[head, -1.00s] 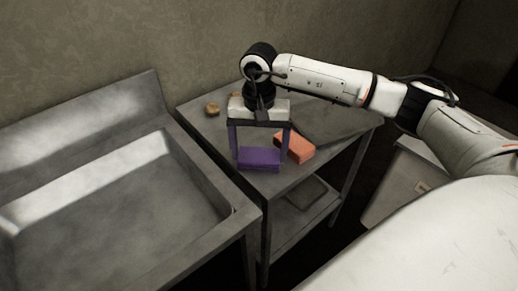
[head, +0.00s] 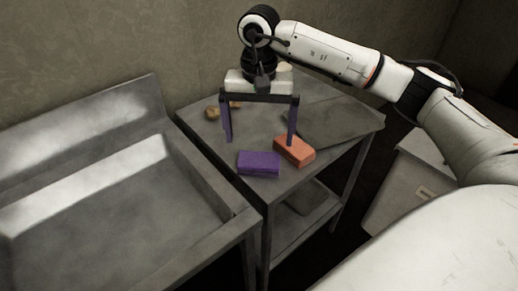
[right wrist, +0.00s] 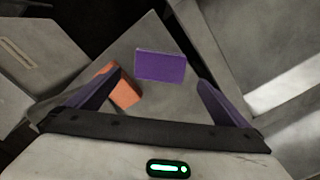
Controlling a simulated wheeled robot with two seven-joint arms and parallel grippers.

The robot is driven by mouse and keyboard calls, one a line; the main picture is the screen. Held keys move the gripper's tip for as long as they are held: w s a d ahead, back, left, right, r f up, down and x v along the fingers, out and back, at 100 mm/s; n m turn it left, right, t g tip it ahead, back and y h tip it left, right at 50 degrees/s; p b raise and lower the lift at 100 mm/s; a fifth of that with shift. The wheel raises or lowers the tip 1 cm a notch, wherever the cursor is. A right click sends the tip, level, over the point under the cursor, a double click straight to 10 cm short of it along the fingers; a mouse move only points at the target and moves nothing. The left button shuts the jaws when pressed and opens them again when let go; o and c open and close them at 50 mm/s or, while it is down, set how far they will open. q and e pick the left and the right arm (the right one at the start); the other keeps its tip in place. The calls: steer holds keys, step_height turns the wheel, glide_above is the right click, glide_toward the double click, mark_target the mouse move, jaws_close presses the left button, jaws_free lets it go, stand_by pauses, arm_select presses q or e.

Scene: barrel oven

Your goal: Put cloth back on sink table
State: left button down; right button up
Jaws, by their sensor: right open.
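The cloth looks like a folded purple block (head: 259,163). It lies flat near the front left edge of the grey metal side table (head: 262,190), beside the sink. My right gripper (head: 260,141) is open and empty, with its fingers pointing down above and a little behind the cloth, apart from it. In the right wrist view the cloth (right wrist: 160,66) shows between and beyond the two purple fingers (right wrist: 160,76). My left gripper is not in view.
An orange block (head: 294,151) lies just right of the cloth, near the right finger. Small brown items (head: 212,113) sit at the table's back left. A thin dark board (head: 345,120) lies at the right. The sink basin (head: 110,215) stands left of the table.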

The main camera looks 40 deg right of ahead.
step_height(320, 180, up, 5)
steer(key=shift+s+f, duration=0.1)
stand_by(0.7)
